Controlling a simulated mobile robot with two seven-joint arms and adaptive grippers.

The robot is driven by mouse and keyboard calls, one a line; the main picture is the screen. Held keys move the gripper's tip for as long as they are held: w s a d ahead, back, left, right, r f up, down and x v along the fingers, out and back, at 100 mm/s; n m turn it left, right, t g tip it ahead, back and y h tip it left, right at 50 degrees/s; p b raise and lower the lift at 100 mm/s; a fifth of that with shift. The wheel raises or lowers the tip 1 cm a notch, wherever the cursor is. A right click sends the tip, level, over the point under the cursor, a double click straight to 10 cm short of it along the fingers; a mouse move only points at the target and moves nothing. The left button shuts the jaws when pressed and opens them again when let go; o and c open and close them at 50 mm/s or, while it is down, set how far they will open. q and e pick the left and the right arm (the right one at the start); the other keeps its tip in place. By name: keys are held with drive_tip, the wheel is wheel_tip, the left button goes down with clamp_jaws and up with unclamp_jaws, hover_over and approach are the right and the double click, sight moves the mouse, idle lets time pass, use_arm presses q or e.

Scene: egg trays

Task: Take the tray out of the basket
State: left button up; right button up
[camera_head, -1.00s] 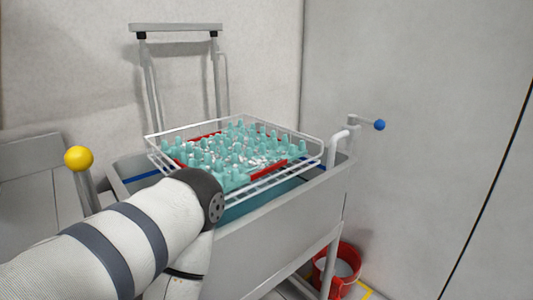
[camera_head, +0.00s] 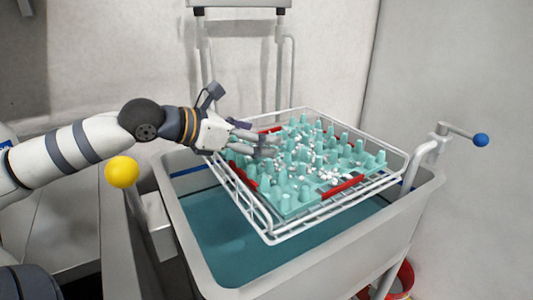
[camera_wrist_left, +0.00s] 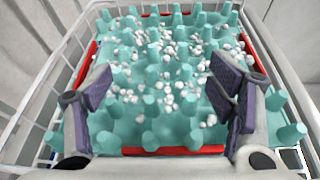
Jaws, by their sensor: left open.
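The tray (camera_head: 285,211) is teal with upright pegs and red strips along its edges, and small white bits lie among the pegs. It lies inside the white wire basket (camera_head: 270,239), and in the left wrist view the tray (camera_wrist_left: 172,150) fills the middle, inside the basket wires (camera_wrist_left: 40,82). My left gripper (camera_head: 268,146) reaches in over the basket's left side, just above the tray. In the left wrist view its purple-padded fingers (camera_wrist_left: 162,95) are spread wide above the pegs, with nothing held. Whether the fingers touch the pegs, I cannot tell. My right gripper is out of view.
The basket sits over a grey sink (camera_head: 207,262) with teal liquid. A yellow knob (camera_head: 122,172) stands at the left and a blue-tipped lever (camera_head: 480,140) at the right. A red bucket (camera_head: 402,280) is on the floor. Walls close off the back and right.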

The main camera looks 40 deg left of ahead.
use_arm(q)
approach(297, 157)
drive_tip(key=w, duration=0.1)
drive_tip(key=w+r, duration=0.1)
drive_tip(key=shift+w+d+r+n+g+b, duration=0.3)
drive_tip(key=shift+w+d, duration=0.1)
drive_tip(key=b+x, duration=0.4)
drive_tip(key=x, duration=0.2)
drive_tip(key=shift+w+d+f, duration=0.15)
drive_tip(key=shift+w+f, duration=0.1)
drive_tip(key=shift+w+r, duration=0.1)
drive_tip(key=shift+r, duration=0.45)
drive_tip(key=c, duration=1.4)
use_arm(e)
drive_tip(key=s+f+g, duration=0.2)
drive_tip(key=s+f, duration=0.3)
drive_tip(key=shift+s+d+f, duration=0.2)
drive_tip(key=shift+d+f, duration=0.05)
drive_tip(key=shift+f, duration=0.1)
